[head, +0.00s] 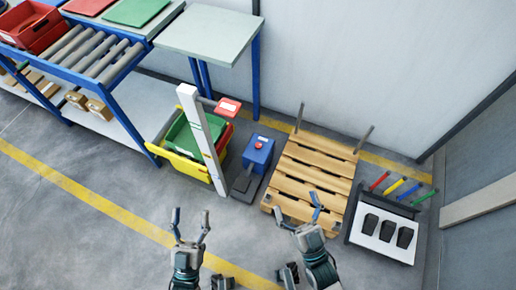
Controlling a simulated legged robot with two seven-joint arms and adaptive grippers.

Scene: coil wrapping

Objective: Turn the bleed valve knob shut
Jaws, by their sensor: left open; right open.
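My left gripper (190,214) is open and empty at the lower middle, over the floor, below and left of the box. My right gripper (296,203) is open and empty, below and right of the box, in front of the pallet's near edge. Neither gripper touches the knob.
A white post (203,140) with a red-topped arm (228,106) stands beside stacked yellow (182,167) and green bins. A wooden pallet (311,180) with upright rods and a rack (383,232) with coloured handles are at right. A roller table (85,50) is upper left. Floor at lower left is clear.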

